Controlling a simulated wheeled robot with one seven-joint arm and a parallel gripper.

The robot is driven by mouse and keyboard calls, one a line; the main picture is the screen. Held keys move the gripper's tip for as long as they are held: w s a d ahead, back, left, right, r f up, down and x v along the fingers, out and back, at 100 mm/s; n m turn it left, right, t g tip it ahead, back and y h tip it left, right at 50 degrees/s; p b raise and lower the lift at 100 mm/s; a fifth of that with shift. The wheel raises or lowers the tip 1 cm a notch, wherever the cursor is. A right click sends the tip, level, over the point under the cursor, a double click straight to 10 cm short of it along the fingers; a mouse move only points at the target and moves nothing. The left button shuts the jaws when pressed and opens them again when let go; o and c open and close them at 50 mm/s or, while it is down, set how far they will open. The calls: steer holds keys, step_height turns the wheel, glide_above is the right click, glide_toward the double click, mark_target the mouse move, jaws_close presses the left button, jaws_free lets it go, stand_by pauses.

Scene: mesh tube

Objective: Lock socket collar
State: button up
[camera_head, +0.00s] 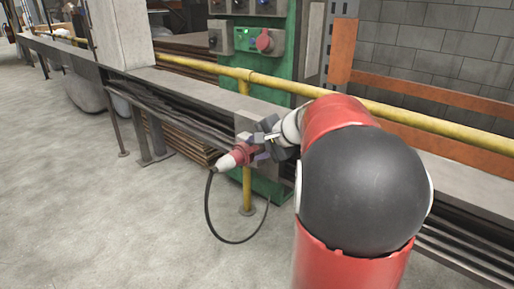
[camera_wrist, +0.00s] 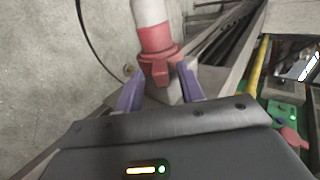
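A red and white plug (camera_head: 238,155) with a black cable is at a small grey box (camera_head: 242,124) beside the yellow rail. In the wrist view the plug's white and red body (camera_wrist: 154,36) comes down from the top to a wider red collar (camera_wrist: 160,56) with a red lug on its near side. Part of the grey box shows below it. My gripper (camera_wrist: 159,78) has its two purple fingers apart, one on each side of the lug. Gaps show between the fingers and the lug; whether either finger touches the collar I cannot tell. In the head view my gripper (camera_head: 268,143) is just right of the plug.
The cable (camera_head: 208,215) hangs in a loop near the yellow post (camera_head: 246,190). A yellow rail (camera_head: 200,65) runs along the grey bench. The floor at left is clear.

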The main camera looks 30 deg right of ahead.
steer(key=v, duration=0.7)
steer(key=shift+s+r+p, duration=0.2)
steer(key=shift+s+p, duration=0.1)
steer(key=shift+p, duration=0.05)
steer(key=shift+d, duration=0.1)
steer(key=s+a+f+n+g+p, duration=0.1)
steer(key=s+a+n+g+p, duration=0.2)
steer(key=s+a+n, duration=0.7)
steer(key=s+a+f+n+g+h+p, duration=0.1)
steer(key=s+a+f+n+h, duration=0.2)
steer(key=s+a, duration=0.6)
steer(key=shift+s+f+n+p, duration=0.35)
steer(key=shift+s+f+n, duration=0.15)
steer(key=shift+s, duration=0.15)
steer(key=shift+d+r, duration=0.1)
